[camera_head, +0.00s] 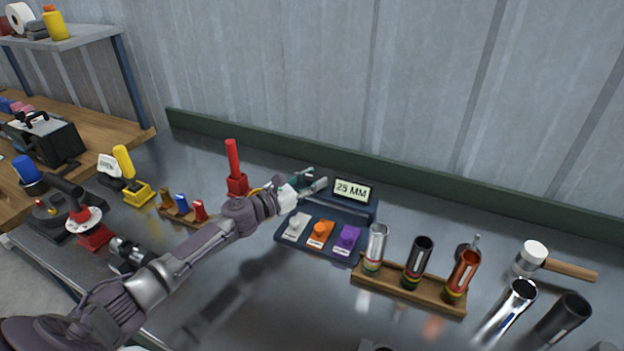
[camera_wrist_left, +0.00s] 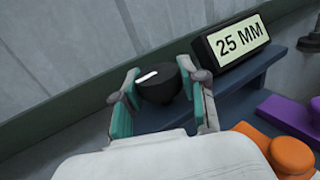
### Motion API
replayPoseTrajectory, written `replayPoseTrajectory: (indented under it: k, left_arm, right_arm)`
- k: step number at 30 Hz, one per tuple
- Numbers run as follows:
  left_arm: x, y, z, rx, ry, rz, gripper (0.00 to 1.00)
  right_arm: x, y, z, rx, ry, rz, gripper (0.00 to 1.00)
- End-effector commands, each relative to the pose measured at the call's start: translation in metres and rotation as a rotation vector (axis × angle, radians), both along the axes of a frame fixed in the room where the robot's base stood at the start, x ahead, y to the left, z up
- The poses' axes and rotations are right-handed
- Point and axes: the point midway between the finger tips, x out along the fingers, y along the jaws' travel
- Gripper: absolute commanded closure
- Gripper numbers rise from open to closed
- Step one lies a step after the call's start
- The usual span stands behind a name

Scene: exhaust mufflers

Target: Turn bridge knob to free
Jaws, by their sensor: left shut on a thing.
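The black round knob (camera_wrist_left: 158,86) with a white pointer line stands at the left of the display on the dark blue unit (camera_head: 348,215). In the left wrist view its pointer lies slanted, nearly level. My left gripper (camera_head: 313,181) is at the back left of this unit, its teal-padded fingers (camera_wrist_left: 160,80) on either side of the knob and shut on it. In the head view the gripper hides the knob. The display (camera_head: 352,190) reads 25 MM. No label for the knob's positions can be read. My right gripper is not in view.
White (camera_head: 297,226), orange (camera_head: 321,231) and purple (camera_head: 348,237) buttons line the unit's front. A wooden rack (camera_head: 410,290) with three tubes stands to its right. A red upright handle (camera_head: 233,160) is left of my gripper. A mallet (camera_head: 550,262) lies far right.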

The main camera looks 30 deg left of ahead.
Motion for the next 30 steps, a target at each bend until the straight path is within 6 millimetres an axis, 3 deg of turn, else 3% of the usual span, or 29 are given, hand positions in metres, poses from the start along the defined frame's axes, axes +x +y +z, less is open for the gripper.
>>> replayPoseTrajectory:
  k: [8, 18, 23, 30]
  left_arm:
    - [-0.001, -0.003, 0.004, -0.005, 0.002, 0.135, 0.93]
    - [-0.001, -0.003, 0.002, -0.009, 0.003, 0.444, 0.93]
    - [0.000, -0.004, -0.001, -0.011, 0.004, 0.596, 0.93]
    - [0.000, -0.004, -0.004, -0.007, 0.002, 0.797, 0.93]
  right_arm:
    - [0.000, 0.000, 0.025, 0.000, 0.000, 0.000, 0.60]
    - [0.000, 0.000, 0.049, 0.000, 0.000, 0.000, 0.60]
    - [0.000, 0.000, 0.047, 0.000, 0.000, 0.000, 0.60]
    - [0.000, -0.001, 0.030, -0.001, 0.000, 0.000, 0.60]
